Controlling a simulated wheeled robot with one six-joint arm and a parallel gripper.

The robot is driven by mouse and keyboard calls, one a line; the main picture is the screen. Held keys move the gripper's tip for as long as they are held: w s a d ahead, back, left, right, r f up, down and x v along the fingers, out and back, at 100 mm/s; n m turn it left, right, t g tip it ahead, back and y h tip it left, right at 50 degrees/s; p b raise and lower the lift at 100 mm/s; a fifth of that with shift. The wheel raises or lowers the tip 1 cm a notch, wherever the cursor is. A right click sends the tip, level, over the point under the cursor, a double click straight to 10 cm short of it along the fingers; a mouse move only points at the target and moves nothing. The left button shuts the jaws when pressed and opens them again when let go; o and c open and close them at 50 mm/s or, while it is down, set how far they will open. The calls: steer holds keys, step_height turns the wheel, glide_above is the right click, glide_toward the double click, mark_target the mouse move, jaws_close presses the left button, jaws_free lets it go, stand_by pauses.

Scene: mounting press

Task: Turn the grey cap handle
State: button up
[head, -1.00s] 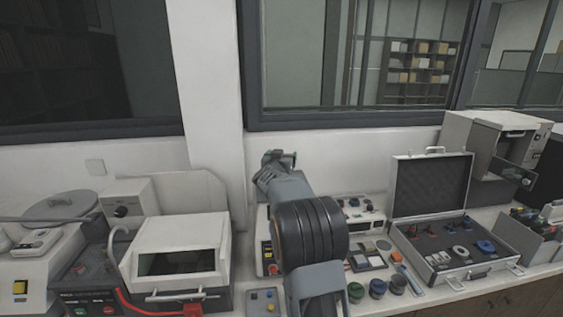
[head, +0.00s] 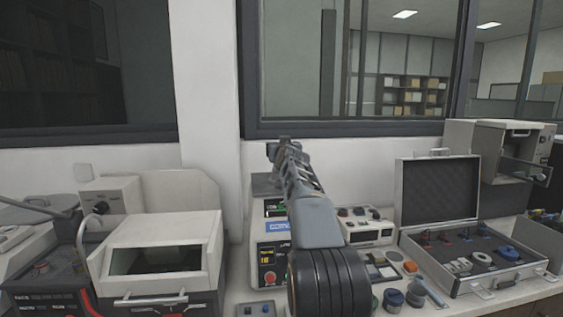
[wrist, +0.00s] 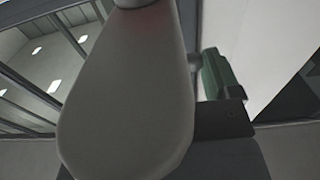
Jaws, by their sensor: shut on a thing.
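My gripper (head: 282,146) is at the upper end of my arm, above the white mounting press (head: 268,235). In the head view its jaws are small, and my arm covers much of the press top. In the wrist view a large pale grey rounded piece (wrist: 125,110), which looks like the grey cap handle, fills the middle close to the camera. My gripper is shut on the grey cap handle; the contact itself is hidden. A green piece (wrist: 212,78) and a dark plate (wrist: 225,118) show beside it.
A white lidded machine (head: 160,250) stands left of the press. An open case (head: 437,190) with several parts stands right, beyond a small control box (head: 370,228). A wall with windows rises behind.

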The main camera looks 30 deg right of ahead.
stand_by(0.3)
steer(key=o, duration=0.8)
steer(key=shift+s, duration=0.1)
steer(key=b+v, duration=0.5)
steer(key=v, duration=0.8)
steer(key=shift+s+a+b, duration=0.15)
steer(key=shift+s+b, duration=0.25)
